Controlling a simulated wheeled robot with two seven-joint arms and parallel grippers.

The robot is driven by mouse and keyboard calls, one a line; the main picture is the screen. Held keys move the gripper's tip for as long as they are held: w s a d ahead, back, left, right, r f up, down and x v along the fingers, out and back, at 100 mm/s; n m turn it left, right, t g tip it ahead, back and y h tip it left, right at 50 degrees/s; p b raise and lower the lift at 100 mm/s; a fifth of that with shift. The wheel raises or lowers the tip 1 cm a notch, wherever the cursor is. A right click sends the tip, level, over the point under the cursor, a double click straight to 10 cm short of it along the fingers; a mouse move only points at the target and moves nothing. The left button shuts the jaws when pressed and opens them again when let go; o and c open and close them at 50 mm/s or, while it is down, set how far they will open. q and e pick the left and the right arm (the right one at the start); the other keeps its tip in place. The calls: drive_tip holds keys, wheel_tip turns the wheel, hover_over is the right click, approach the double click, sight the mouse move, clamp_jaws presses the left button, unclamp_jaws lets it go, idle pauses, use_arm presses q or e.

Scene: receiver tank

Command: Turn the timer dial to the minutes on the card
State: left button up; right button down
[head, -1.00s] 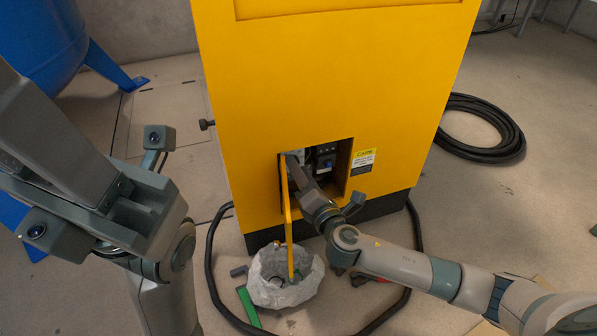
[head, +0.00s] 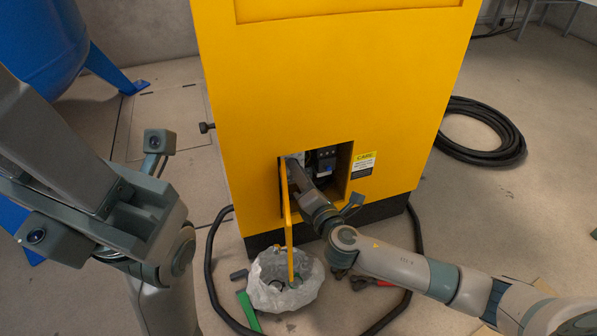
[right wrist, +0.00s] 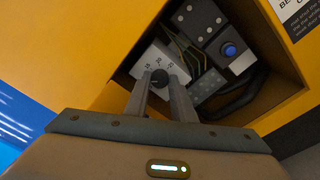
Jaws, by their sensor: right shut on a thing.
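The timer dial (right wrist: 160,77) is a small dark knob on a light face with printed numbers, inside the cabinet opening in the right wrist view. My right gripper (right wrist: 161,84) is shut on the dial, with one finger on each side. In the head view my right gripper (head: 294,168) reaches into the opening, behind the open yellow door, and hides the dial. No card with readable minutes shows. My left arm is at the left of the head view; its fingers do not show.
The yellow cabinet (head: 330,80) has an open narrow door (head: 287,225). A blue button (right wrist: 230,50) sits beside the dial. A warning label (head: 364,165) is right of the opening. A bagged bin (head: 268,290) and black hose (head: 212,270) lie below.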

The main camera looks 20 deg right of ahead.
drive_tip(key=m, duration=0.8)
drive_tip(key=shift+f+m+t+p, duration=0.2)
drive_tip(key=shift+m+t+p, duration=0.1)
idle(0.3)
drive_tip(key=c, duration=1.5)
unclamp_jaws()
